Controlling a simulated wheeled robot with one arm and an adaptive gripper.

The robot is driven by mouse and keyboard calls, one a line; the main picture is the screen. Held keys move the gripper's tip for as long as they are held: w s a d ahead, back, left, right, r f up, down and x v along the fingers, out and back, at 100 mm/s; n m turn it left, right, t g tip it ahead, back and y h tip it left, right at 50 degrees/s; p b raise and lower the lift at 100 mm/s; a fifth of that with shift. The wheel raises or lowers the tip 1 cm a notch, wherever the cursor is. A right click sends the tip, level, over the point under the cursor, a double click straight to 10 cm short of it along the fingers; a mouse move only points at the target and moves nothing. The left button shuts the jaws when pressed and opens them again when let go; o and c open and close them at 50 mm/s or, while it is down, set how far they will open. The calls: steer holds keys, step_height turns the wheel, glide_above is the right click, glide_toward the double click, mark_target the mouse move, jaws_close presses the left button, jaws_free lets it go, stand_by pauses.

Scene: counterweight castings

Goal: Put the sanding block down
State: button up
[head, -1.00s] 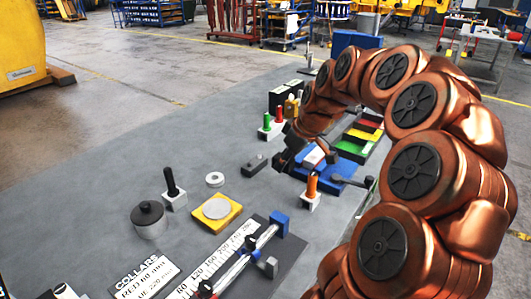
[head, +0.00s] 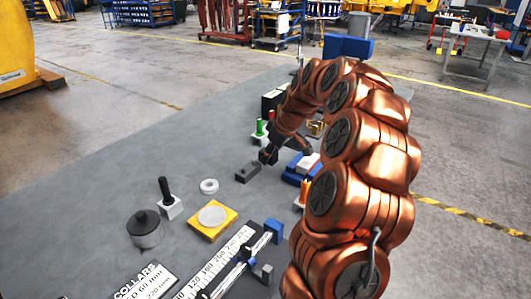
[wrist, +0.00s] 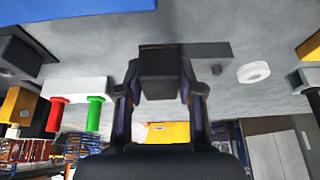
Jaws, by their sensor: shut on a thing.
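My gripper (head: 268,154) is low over the grey bench, just right of a flat dark block with a small knob (head: 247,172). In the wrist view, which shows the scene upside down, my gripper (wrist: 160,82) is shut on a dark grey block, taken as the sanding block (wrist: 163,64). One finger is on each side of it. The knobbed block (wrist: 208,52) shows behind it, overlapping in the picture. I cannot tell whether the held block touches the bench or that block. In the head view the held block is small and mostly hidden by my gripper.
Right of my gripper is a blue tray (head: 291,178) with a pale block (head: 308,163), and an orange peg (head: 306,190). Green and red pegs stand behind. A white ring (head: 209,186), yellow plate (head: 228,225) and dark lidded pot (head: 145,229) are nearer.

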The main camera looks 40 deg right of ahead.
steer(key=w, duration=0.1)
steer(key=w+d+p, duration=0.1)
steer(key=w, duration=0.1)
steer(key=w+d, duration=0.1)
steer(key=w, duration=0.1)
steer(key=shift+w+d+f, duration=0.1)
steer(key=shift+f, duration=0.2)
steer(key=shift+f+p, duration=0.85)
steer(key=shift+f, duration=0.9)
steer(key=shift+f+b, duration=0.55)
steer(key=shift+b, duration=0.15)
steer(key=o, duration=0.8)
steer(key=shift+f, duration=0.3)
